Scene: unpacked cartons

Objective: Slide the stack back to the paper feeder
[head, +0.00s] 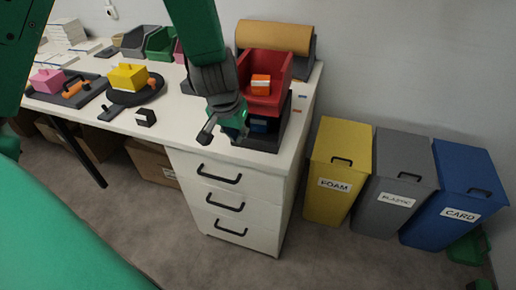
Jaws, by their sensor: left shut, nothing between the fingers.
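The stack is a red open bin (270,97) on top of a dark lower bin with a blue front (262,126), standing on a dark base at the right end of the white desk. An orange box (261,84) with a white label sits in the red bin. Behind the stack is the paper feeder (274,37), a tan paper roll in a dark holder. My left gripper (222,136) is shut and empty, at the stack's left front side; it hides part of the lower bin. I cannot tell whether it touches the stack. My right gripper is not in view.
Grey and green bins (160,43) line the back. Below are drawers (225,200); yellow, grey and blue waste bins (337,170) stand right.

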